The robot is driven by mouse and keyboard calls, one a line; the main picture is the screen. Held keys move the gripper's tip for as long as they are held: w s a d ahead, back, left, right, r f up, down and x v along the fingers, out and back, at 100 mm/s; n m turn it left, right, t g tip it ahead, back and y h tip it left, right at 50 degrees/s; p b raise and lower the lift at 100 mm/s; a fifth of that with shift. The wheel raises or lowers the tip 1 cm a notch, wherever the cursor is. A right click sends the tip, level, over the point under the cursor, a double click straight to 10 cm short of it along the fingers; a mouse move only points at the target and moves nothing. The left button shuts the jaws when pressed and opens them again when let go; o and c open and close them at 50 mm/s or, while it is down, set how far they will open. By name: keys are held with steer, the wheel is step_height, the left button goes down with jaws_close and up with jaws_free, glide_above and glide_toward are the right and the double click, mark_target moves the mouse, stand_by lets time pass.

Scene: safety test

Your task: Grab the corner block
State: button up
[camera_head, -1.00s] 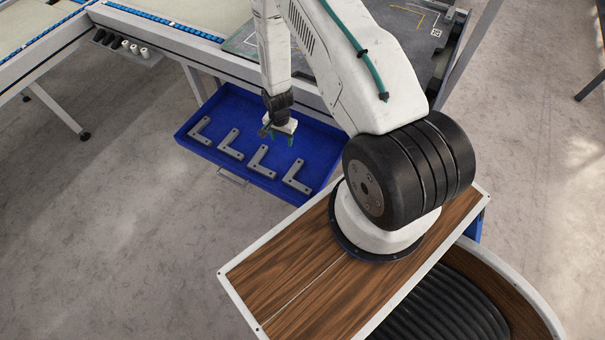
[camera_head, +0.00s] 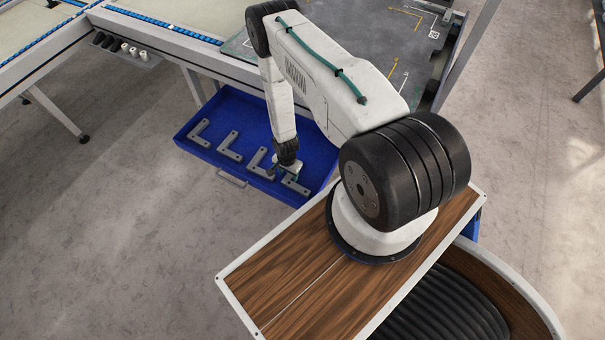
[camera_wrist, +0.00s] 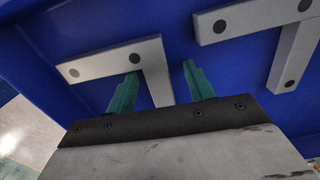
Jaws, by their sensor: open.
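Several grey L-shaped corner blocks lie in a row in the blue drawer: the far-left block (camera_head: 200,134), another (camera_head: 230,147), a third (camera_head: 258,160) and the far-right block (camera_head: 296,187). My gripper (camera_head: 284,172) is down in the drawer by the two rightmost blocks, partly covering them. In the wrist view my gripper (camera_wrist: 160,69) has its green fingers apart. One leg of the left-hand block (camera_wrist: 153,65) shows between them; I cannot tell whether the fingers reach its height. A second block (camera_wrist: 250,20) lies to the right, clear of the fingers.
The blue drawer (camera_head: 189,142) has raised walls around the blocks and a handle (camera_head: 232,177) at its front. It sits below a workbench edge (camera_head: 215,62). A dark marked plate (camera_head: 400,40) lies on the bench above. Open floor (camera_head: 110,220) is at left.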

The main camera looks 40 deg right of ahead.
steer(key=shift+d+f, duration=0.1)
steer(key=shift+c, duration=0.6)
jaws_close()
